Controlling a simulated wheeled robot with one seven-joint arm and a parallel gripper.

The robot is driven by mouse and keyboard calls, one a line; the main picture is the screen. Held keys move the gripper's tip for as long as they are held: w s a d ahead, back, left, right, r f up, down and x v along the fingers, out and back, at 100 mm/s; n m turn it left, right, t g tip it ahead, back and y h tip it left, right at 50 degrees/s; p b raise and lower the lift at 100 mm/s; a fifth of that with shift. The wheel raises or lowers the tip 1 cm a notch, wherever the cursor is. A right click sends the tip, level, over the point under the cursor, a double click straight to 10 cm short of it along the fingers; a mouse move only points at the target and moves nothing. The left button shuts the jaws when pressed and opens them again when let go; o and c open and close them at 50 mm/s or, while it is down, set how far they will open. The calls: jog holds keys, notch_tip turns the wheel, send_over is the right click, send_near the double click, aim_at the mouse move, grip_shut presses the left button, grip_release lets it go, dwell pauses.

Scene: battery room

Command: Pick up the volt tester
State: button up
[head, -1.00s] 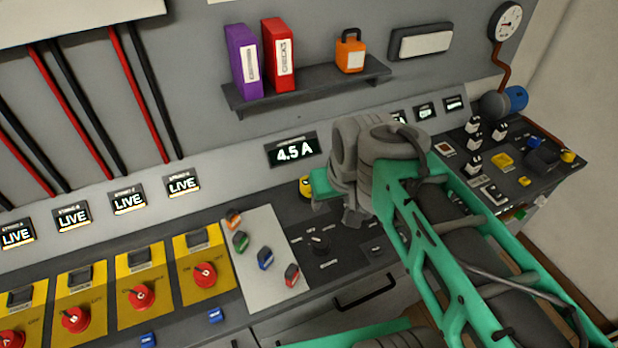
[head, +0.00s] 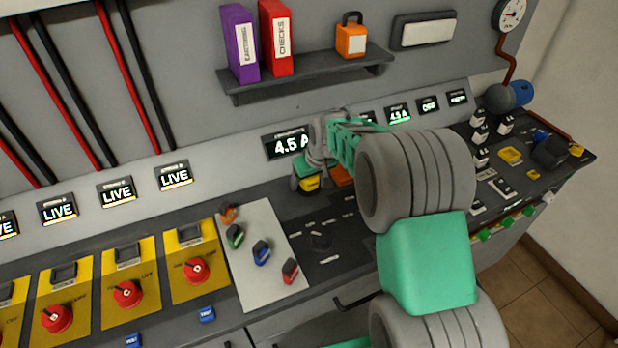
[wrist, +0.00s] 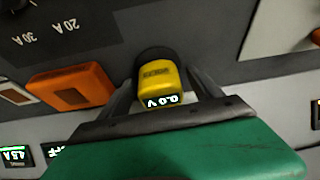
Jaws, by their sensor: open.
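The volt tester (head: 310,184) is a small yellow device with a dark end, on the dark panel below the 4.5 A display. In the wrist view the tester (wrist: 160,80) shows yellow with a lit 0.0 V readout. My gripper (head: 307,176) is at the tester, and my arm reaches in from the lower right. In the wrist view my gripper (wrist: 162,84) is open, with one dark finger on each side of the tester. I cannot tell whether either finger touches it. The green gripper body hides what lies below the readout.
An orange block (wrist: 72,92) lies close beside the left finger in the wrist view. A pale board (head: 250,275) with several coloured clips lies left of the tester. A shelf (head: 305,80) with two binders and an orange lock-like item is above.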

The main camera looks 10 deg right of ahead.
jog(key=c, duration=1.6)
